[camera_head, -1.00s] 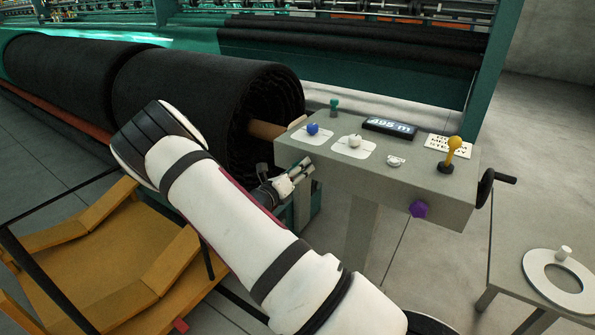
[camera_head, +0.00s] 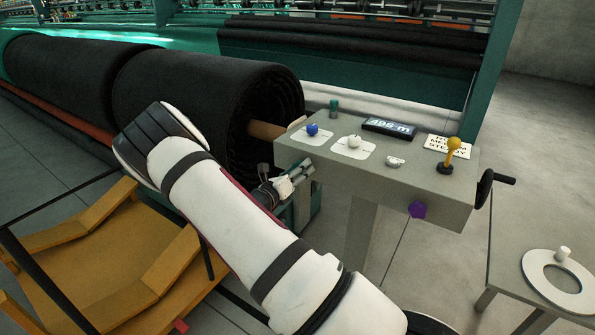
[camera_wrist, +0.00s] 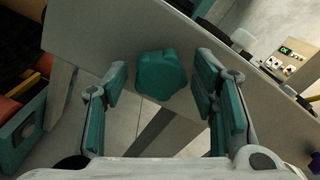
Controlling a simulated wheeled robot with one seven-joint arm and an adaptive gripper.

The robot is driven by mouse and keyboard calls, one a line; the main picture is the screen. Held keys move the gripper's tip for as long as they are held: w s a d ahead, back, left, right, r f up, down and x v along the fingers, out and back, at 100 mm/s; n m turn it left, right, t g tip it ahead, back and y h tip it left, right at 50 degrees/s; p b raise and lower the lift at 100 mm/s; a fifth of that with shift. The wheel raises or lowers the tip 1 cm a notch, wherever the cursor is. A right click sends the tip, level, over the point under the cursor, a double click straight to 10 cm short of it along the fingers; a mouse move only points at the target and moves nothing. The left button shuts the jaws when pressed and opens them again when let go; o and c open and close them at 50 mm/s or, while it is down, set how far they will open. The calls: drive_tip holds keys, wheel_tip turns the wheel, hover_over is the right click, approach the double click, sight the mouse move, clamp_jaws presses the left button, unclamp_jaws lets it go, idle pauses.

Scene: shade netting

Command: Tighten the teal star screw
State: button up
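The teal star screw (camera_wrist: 163,75) is a lobed knob in the middle of the wrist view, against the grey side of the console. It cannot be made out in the head view, where my gripper and arm are in front. My gripper (camera_wrist: 160,82) is open, with teal-padded fingers to the left and right of the screw. Gaps show on both sides, and I see no contact. In the head view my gripper (camera_head: 300,176) is at the left end of the grey console (camera_head: 385,190), below its top.
A black netting roll (camera_head: 200,95) stands close to my arm.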

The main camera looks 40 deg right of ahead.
drive_tip(key=p+v, duration=0.1)
drive_tip(key=v, duration=0.4)
drive_tip(key=shift+p, duration=0.3)
idle(0.4)
drive_tip(key=o, duration=0.6)
drive_tip(key=shift+c, duration=0.2)
